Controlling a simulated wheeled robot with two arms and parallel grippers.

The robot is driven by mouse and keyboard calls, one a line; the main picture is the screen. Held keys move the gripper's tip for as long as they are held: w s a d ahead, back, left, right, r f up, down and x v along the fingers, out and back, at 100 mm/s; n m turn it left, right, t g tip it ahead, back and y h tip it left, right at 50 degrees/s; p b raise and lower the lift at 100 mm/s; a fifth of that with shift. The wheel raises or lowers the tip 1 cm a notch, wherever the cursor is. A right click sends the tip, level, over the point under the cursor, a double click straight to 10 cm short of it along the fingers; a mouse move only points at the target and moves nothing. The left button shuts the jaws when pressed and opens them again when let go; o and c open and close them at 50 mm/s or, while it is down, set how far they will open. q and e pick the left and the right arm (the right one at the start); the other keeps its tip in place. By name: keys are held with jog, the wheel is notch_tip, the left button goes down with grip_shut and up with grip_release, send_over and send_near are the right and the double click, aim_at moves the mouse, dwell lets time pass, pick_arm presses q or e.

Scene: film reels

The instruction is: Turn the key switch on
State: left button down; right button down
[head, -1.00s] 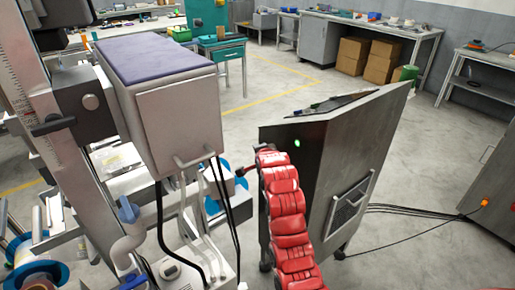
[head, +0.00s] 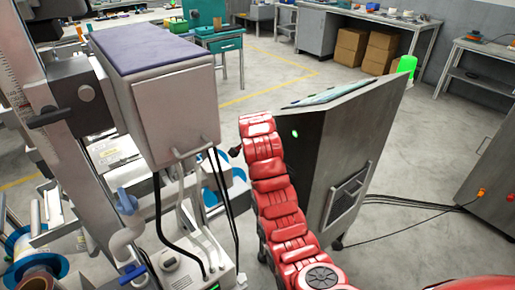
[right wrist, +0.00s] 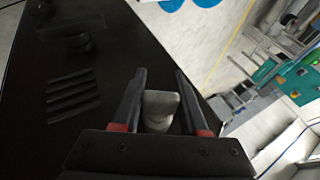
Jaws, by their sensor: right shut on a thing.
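A pale grey key switch knob (right wrist: 160,108) stands between the two dark fingers of my right gripper (right wrist: 158,100) in the right wrist view. The gripper is shut on the knob, at the edge of a dark panel (right wrist: 60,70) with slots. In the head view my red right arm reaches up beside the metal cabinet (head: 345,150), and the knob does not show there. A small green light (head: 295,133) glows on the cabinet's dark side. The sloped screen (head: 325,97) on its top is lit pale blue. My left gripper is not in view.
A large grey machine (head: 170,105) with hanging cables stands left of my arm. A bright green cylinder (head: 406,65) stands behind the cabinet. Black cables (head: 410,202) run across the floor at right. Benches (head: 372,20) and cardboard boxes (head: 350,45) are at the back.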

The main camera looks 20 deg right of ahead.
jog(key=shift+c, duration=2.2)
grip_release()
jog(key=v, duration=0.6)
jog(key=shift+b, duration=0.3)
jog(key=p+v, duration=1.1)
jog(key=shift+p, duration=0.4)
jog(key=shift+s+a+r, duration=0.1)
